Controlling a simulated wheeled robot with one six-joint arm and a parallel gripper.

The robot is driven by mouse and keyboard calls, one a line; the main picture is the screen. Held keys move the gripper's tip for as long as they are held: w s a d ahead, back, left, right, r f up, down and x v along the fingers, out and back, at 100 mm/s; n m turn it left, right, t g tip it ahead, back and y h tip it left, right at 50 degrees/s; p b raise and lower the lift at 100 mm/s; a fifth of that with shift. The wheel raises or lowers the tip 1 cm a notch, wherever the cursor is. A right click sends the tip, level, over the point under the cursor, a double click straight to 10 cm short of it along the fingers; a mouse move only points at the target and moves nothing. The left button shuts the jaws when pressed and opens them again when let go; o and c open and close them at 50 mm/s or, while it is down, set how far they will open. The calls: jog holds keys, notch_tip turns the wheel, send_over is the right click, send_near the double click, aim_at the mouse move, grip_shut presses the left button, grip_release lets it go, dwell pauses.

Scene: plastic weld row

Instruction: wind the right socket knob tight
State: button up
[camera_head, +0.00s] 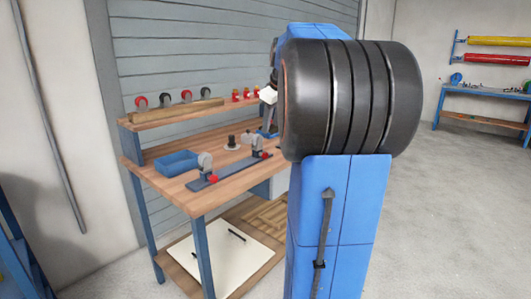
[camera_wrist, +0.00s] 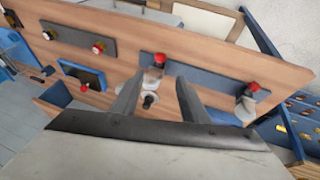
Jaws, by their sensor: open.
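A dark plate (camera_head: 230,172) on the bench carries two grey sockets, each with a red knob. In the head view, the right socket (camera_head: 257,143) has its red knob (camera_head: 266,155) low beside it, and the left socket (camera_head: 205,160) has another red knob (camera_head: 213,180). The wrist view is turned around. There the right socket (camera_wrist: 152,79) and its red knob (camera_wrist: 160,59) appear beyond my gripper (camera_wrist: 160,77), between the fingertip lines. The left socket's knob (camera_wrist: 253,87) is off to the right there.
A blue tray (camera_head: 177,163) and a dark upright fitting (camera_head: 232,142) stand on the wooden bench (camera_head: 222,197). A raised shelf (camera_head: 165,117) at the back holds several knobs and fittings. My arm covers much of the head view. Open floor lies to the right.

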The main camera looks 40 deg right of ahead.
aim_at(265, 153)
jog(key=x, duration=1.5)
jog(key=shift+w+d+f, duration=0.1)
jog(key=shift+w+f, duration=0.15)
grip_shut()
